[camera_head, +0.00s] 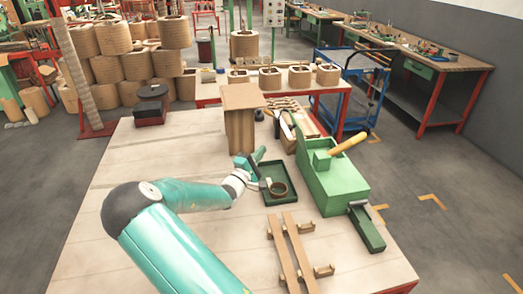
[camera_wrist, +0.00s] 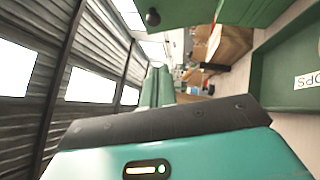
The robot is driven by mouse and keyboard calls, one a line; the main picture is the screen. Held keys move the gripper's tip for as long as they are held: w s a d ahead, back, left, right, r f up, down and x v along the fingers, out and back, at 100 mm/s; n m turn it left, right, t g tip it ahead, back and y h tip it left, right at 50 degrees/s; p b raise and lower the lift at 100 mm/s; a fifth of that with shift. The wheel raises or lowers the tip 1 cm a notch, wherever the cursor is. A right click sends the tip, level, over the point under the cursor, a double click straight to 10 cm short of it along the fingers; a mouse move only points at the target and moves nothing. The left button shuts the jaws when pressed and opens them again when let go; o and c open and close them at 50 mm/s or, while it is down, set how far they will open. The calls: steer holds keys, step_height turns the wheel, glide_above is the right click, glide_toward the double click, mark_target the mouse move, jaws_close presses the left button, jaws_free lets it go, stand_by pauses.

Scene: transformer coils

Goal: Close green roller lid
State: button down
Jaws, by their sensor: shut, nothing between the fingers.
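A green box-like roller unit (camera_head: 328,180) with a yellow handle (camera_head: 348,144) stands at the right side of the table. A lower dark green part (camera_head: 367,229) reaches out from its near end. I cannot clearly tell which part is the lid, or how far it is open. My gripper (camera_head: 260,154) is shut and empty, above the table to the left of the unit and apart from it. In the wrist view a green surface (camera_wrist: 190,12) fills the top, probably part of the unit.
A tall cardboard-coloured block (camera_head: 240,125) stands behind. Wooden rails (camera_head: 291,252) lie in front.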

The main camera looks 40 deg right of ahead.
steer(key=d+r, duration=0.3)
steer(key=d, duration=0.7)
steer(key=shift+d+r, duration=0.2)
steer(key=shift+r, duration=0.05)
steer(key=shift+s+d, duration=0.1)
steer(key=shift+s, duration=0.05)
steer(key=s+d+r+m+y, duration=0.1)
steer(key=d, duration=0.1)
steer(key=s+d+r+m+g+y, duration=0.1)
steer(key=d+m, duration=0.1)
steer(key=s+d+r+m+y, duration=0.1)
steer(key=d+y, duration=0.1)
steer(key=shift+s+r+m, duration=0.15)
steer(key=shift+r+m, duration=0.25)
steer(key=s+d+f+m+t+y, duration=0.1)
steer(key=s+d+f+m+y, duration=0.2)
steer(key=d+y, duration=0.2)
steer(key=s+d+f+m+t+y, duration=0.1)
steer(key=s+d+f+m+y, duration=0.2)
steer(key=d, duration=0.4)
steer(key=shift+s+d+f+y, duration=0.2)
steer(key=shift+s+d+y, duration=0.25)
steer(key=shift+y, duration=0.95)
